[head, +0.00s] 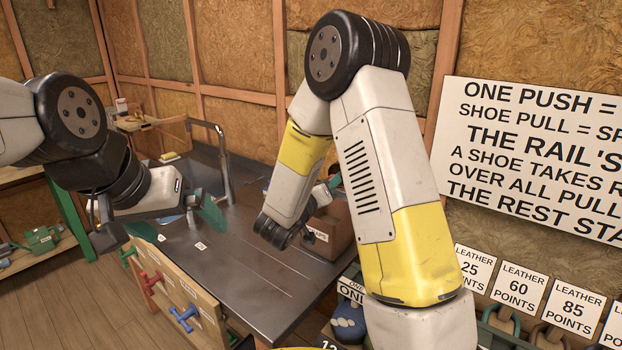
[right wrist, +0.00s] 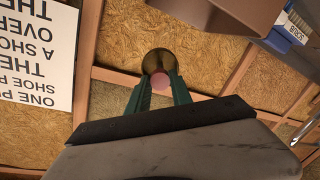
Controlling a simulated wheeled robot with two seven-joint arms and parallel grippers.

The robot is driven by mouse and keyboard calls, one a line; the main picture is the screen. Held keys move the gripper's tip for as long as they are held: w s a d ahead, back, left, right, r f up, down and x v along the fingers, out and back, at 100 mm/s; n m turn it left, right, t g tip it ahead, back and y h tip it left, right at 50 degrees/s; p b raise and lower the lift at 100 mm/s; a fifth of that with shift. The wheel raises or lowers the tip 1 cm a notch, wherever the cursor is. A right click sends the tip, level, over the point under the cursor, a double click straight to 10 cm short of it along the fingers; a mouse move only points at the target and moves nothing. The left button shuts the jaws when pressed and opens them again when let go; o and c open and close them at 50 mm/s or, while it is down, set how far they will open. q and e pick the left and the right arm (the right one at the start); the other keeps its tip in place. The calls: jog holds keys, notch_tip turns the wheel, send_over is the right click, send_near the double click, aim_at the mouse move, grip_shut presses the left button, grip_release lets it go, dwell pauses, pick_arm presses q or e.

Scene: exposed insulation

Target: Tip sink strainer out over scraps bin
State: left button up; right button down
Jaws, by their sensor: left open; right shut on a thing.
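The sink strainer (right wrist: 158,58) is a round, dark brass-coloured piece with a pinkish disc-like part at its lower side. In the right wrist view it sits between the green fingertips of my right gripper (right wrist: 160,79), which is shut on it. The scraps bin (head: 338,238) is a brown box with a white label at the bench's right end. A brown box edge (right wrist: 215,14) shows at the top of the right wrist view. In the head view my right forearm mostly hides the right gripper and the strainer beside the bin. My left gripper (head: 203,212) is open and empty above the bench.
The dark bench top (head: 235,262) is mostly clear in the middle. A tall faucet (head: 222,150) stands at the back left. A wooden panel with coloured handles (head: 170,290) fronts the bench. A blue-and-white box (right wrist: 285,32) shows in the right wrist view.

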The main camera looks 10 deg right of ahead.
jog(key=s+a+r+m+g+h, duration=0.1)
jog(key=a+r+m+g+h, duration=0.2)
jog(key=a, duration=0.2)
jog(key=w+d+r+g+y, duration=0.1)
jog(key=r+g+y, duration=0.1)
jog(key=y, duration=0.1)
jog(key=w+d+r+g+y, duration=0.1)
jog(key=d+g+y, duration=0.1)
jog(key=g+y, duration=0.1)
jog(key=w+d+r+g+y, duration=0.1)
jog(key=r+g+y, duration=0.1)
jog(key=g+y, duration=0.1)
jog(key=shift+d+r+y, duration=0.35)
jog(key=shift+y, duration=0.05)
jog(key=shift+w+d+r+g+y, duration=0.1)
jog(key=shift+w+d+g+y, duration=0.2)
jog(key=shift+g+y, duration=0.1)
jog(key=shift+w+d+g+y, duration=0.55)
jog(key=shift+d+g+y, duration=0.2)
jog(key=shift+g+y, duration=0.35)
notch_tip(320, 180, up, 3)
jog(key=shift+s+f, duration=0.1)
